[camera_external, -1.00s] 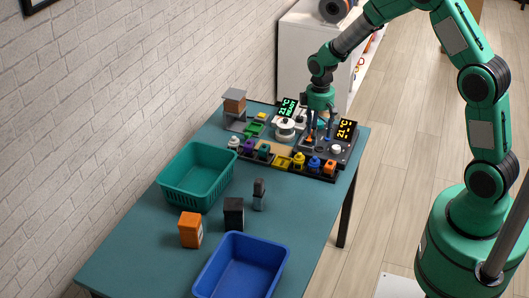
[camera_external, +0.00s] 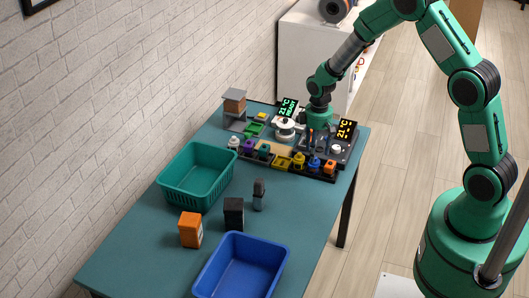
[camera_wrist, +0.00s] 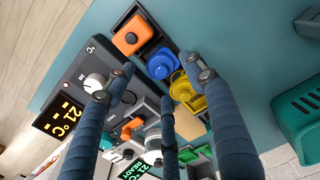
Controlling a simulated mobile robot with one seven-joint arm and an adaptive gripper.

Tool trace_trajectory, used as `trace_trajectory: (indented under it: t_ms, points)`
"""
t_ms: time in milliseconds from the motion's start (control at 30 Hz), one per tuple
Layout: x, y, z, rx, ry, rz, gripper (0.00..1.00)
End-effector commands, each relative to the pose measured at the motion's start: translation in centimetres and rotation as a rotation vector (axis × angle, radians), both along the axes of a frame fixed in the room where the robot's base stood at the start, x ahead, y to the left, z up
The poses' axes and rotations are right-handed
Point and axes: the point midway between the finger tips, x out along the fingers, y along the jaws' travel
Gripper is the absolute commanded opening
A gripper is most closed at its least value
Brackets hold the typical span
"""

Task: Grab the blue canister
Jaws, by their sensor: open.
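The blue canister (camera_external: 314,163) stands in a dark rack along the front of the station on the table. In the wrist view the blue canister (camera_wrist: 162,66) shows from above, between an orange one (camera_wrist: 131,37) and a yellow one (camera_wrist: 184,89). My gripper (camera_wrist: 160,80) is open and empty, with its blue-grey fingers spread around the view of the blue canister. In the external view my gripper (camera_external: 319,140) is above and slightly behind the rack. I cannot tell whether any finger touches the rack or canisters.
A teal basket (camera_external: 197,190), a blue bin (camera_external: 242,266), an orange box (camera_external: 191,230) and a dark box (camera_external: 234,214) stand nearer on the table. The table's near left is clear.

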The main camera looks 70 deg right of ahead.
Motion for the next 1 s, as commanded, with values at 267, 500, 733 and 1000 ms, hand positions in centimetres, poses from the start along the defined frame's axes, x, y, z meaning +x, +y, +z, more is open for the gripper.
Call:
trace_trajectory:
  t_ms: [267,500,733,1000]
  points:
    - [-0.1,0.1,-1.9,0.001,0.002,0.0,0.54]
    - [-0.1,0.2,-4.7,0.001,0.003,0.0,0.54]
    - [0.0,0.2,-5.2,0.0,0.0,0.0,0.54]
    - [0.0,0.2,-5.2,0.0,0.0,0.0,0.54]
